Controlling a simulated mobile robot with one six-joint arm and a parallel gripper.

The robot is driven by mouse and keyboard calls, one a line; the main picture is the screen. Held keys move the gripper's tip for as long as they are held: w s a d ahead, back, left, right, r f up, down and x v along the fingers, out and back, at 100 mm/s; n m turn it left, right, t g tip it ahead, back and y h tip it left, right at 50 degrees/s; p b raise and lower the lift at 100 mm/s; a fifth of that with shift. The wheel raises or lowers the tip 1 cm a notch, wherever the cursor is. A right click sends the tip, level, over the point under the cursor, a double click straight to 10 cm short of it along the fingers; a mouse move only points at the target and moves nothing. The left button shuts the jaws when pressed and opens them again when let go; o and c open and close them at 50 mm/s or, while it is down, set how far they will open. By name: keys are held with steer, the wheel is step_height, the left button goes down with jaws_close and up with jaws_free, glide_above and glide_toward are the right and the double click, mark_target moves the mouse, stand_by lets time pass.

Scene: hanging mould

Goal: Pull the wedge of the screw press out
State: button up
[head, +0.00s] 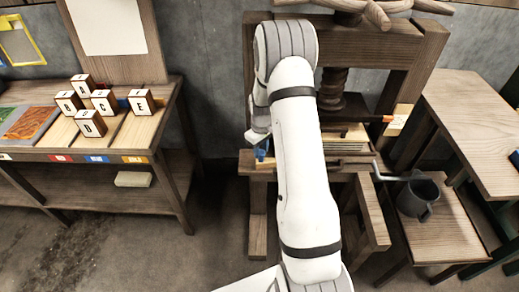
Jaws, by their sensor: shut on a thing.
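The screw press (424,52) is a wooden frame with a dark threaded screw (332,88) above a stack of boards on its bed. My arm crosses in front of it and hides much of its left half. My gripper (261,152) is at the left end of the press bed, mostly hidden behind my wrist. Something blue shows there, and I cannot tell if it is part of the fingers or of the wedge. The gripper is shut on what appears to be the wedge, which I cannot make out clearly.
Left stands a bench (172,122) with several lettered blocks (104,101). An orange-tipped pointer (388,118) sticks out right. Floor between bench and press is clear.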

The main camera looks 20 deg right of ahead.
steer(key=w+a, duration=0.1)
steer(key=a, duration=0.1)
steer(key=a+b, duration=0.1)
steer(key=w+a, duration=0.1)
steer(key=a, duration=0.1)
steer(key=shift+w+a+b, duration=0.3)
steer(key=shift+a, duration=0.05)
jaws_close()
steer(key=shift+w+a+r, duration=0.1)
steer(key=shift+a, duration=0.2)
steer(key=o, duration=1)
jaws_free()
steer(key=shift+a, duration=0.1)
steer(key=shift+o, duration=0.5)
step_height(320, 180, up, 8)
